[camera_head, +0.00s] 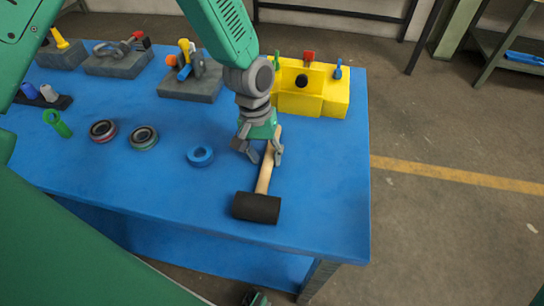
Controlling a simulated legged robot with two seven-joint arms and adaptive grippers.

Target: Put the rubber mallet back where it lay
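The rubber mallet has a black head (256,207) and a light wooden handle (265,172). It lies near the front right of the blue table, with its head toward the front edge and its handle running back under my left gripper. My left gripper (261,156) is over the handle, with its fingers apart on either side of it. The left finger stands clear of the handle; the right one is close to it, and I cannot tell whether it touches. The handle's far end is partly hidden by the gripper.
A yellow block fixture (322,104) stands behind the gripper. A blue ring (200,156), two dark rings, one being the ring (143,138), and a green part (57,123) lie to the left. Grey trays (190,92) line the back. The table's right front corner is clear.

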